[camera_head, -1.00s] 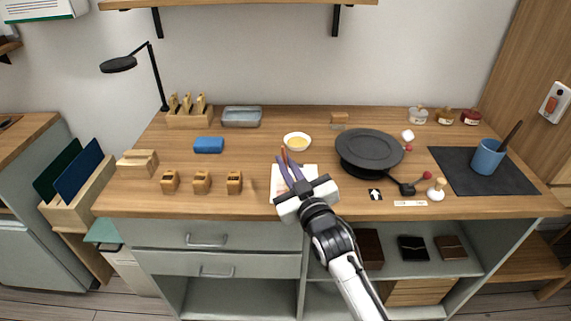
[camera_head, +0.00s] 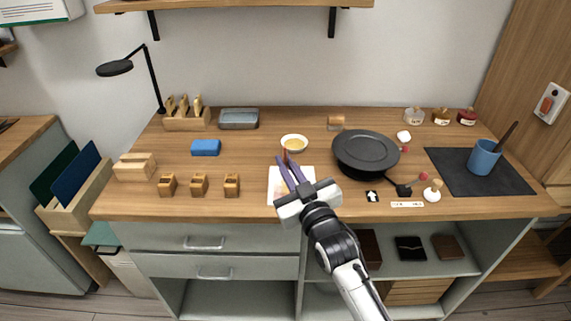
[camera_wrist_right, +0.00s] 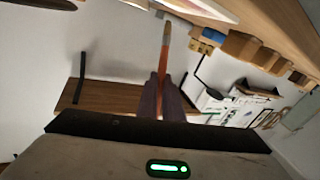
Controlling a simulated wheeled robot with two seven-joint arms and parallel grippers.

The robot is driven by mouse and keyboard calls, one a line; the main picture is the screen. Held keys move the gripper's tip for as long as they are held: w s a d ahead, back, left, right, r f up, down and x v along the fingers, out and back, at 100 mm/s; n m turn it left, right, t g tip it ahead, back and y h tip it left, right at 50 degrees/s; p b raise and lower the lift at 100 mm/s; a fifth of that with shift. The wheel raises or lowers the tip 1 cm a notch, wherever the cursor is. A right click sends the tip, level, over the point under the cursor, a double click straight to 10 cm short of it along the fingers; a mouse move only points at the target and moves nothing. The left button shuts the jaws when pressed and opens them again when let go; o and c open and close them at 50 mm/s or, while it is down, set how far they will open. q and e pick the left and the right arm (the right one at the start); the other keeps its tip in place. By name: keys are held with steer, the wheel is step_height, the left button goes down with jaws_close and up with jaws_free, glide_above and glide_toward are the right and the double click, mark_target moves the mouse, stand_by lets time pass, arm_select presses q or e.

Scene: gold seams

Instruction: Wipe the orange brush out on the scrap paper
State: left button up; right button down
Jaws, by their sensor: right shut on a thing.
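My right gripper (camera_head: 287,161) is shut on the orange brush (camera_head: 285,155), above the scrap paper (camera_head: 276,190). The scrap paper is a pale sheet near the front edge of the worktop, partly hidden by the gripper. In the right wrist view, the brush (camera_wrist_right: 165,45) stands out from between the dark fingers (camera_wrist_right: 162,98), with an orange-brown shaft and a paler end. Whether the brush touches the paper cannot be told. My left gripper is in neither view now.
A white bowl with yellow contents (camera_head: 294,143) stands just behind the paper. A dark round pan-like dish (camera_head: 366,153) is to the right, and several small wooden blocks (camera_head: 199,185) are to the left. A blue cup (camera_head: 484,158) stands on a dark mat (camera_head: 445,163).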

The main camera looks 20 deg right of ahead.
steer(key=shift+s+a+f+m, duration=0.3)
steer(key=shift+s+a+f, duration=0.35)
steer(key=shift+s+f, duration=0.1)
steer(key=shift+w+d+r, duration=0.1)
steer(key=shift+d+r, duration=0.05)
steer(key=shift+d, duration=1.6)
step_height(320, 180, up, 6)
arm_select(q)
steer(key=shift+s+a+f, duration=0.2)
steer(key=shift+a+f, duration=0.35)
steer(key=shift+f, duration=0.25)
arm_select(e)
steer(key=shift+g, duration=0.5)
steer(key=f, duration=0.2)
steer(key=w+f, duration=0.1)
steer(key=f, duration=0.1)
steer(key=shift+w+a, duration=0.1)
steer(key=shift+a, duration=0.1)
